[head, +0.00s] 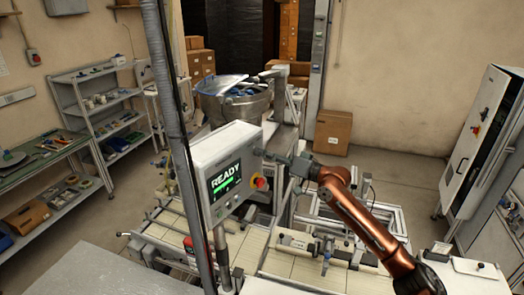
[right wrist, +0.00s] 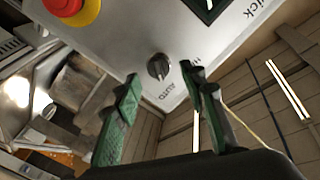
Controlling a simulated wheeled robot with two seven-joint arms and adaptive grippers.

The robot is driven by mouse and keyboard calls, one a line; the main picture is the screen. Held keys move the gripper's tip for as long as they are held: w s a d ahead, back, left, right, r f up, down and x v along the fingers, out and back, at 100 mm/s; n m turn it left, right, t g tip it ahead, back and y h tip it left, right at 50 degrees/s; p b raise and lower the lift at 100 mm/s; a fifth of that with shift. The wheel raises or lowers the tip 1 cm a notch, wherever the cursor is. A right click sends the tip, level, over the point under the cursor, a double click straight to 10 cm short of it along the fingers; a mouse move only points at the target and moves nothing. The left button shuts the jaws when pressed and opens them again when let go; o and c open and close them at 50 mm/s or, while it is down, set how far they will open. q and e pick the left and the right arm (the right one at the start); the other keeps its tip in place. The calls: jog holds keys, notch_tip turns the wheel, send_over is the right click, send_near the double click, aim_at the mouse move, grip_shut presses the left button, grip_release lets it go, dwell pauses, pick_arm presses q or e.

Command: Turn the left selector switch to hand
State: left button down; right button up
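The control box (head: 228,172) with a lit READY screen stands left of centre in the head view. My right gripper (head: 281,160) is at its right side, fingers toward the box. In the right wrist view, a black selector switch (right wrist: 158,66) sits on the grey panel face. AUTO and a partly hidden label starting with H are printed beside it. The green fingers of the right gripper (right wrist: 160,79) are apart, with the knob showing between and beyond their tips; I see no contact. The knob's exact setting is unclear. My left gripper is out of view.
A red emergency stop (head: 259,182) on a yellow base sits on the box, also at the wrist view's upper left (right wrist: 66,6). A grey post (head: 182,150) stands left of the box. A conveyor frame (head: 290,262) lies below.

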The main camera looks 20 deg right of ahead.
jog(key=shift+x, duration=1.1)
jog(key=shift+c, duration=0.5)
grip_shut()
